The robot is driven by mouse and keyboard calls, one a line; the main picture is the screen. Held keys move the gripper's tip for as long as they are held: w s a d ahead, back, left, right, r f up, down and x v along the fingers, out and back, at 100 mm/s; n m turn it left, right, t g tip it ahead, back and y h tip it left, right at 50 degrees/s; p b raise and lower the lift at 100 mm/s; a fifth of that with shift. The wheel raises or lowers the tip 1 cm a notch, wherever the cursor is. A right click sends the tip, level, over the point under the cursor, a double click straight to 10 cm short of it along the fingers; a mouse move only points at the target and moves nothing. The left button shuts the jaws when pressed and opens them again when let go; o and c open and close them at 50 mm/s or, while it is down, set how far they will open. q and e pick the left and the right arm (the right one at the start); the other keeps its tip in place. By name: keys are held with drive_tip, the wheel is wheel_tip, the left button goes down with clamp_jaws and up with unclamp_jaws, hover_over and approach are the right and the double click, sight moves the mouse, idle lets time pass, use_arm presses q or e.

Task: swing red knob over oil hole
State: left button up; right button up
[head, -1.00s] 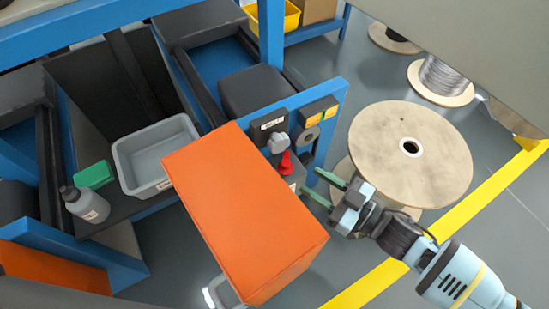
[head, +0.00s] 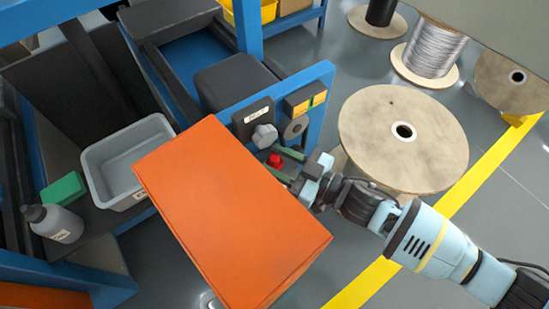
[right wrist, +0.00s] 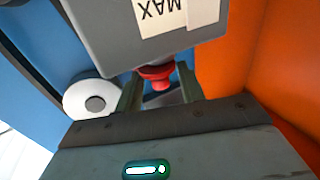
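The red knob (head: 274,158) is on the dark front of the machine, just behind the orange box's upper right edge. My right gripper (head: 277,164) is at the knob, with its two greenish fingers apart on either side of it. In the right wrist view the red knob (right wrist: 157,74) sits between the open fingers (right wrist: 160,88), under a grey block (right wrist: 150,35) labelled MAX. I cannot tell whether the fingers touch it. I cannot make out the oil hole in either view. My left gripper is not in view.
A large orange box (head: 230,215) stands close to my right gripper. A grey lobed knob (head: 264,137) and yellow buttons (head: 305,98) are on the blue-framed panel. A wooden spool (head: 403,150) stands to the right. A grey tray (head: 125,165) and bottle (head: 52,223) are at left.

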drive_tip(key=shift+w+a, duration=0.2)
drive_tip(key=shift+a, duration=0.2)
drive_tip(key=shift+c, duration=0.3)
clamp_jaws()
drive_tip(key=shift+s+a+r+m+t+h+p, duration=0.1)
drive_tip(key=shift+a+r+m+t+h+p, duration=0.2)
drive_tip(key=shift+m+t+h+p, duration=0.4)
drive_tip(key=shift+a+f+m+t+h+p, duration=0.1)
drive_tip(key=shift+a+m+t+h+p, duration=0.2)
drive_tip(key=shift+t, duration=0.4)
drive_tip(key=shift+f+m, duration=0.1)
drive_tip(key=shift+m, duration=0.2)
drive_tip(key=shift+d+t+h, duration=0.1)
drive_tip(key=shift+t+h, duration=0.2)
drive_tip(key=shift+t, duration=0.1)
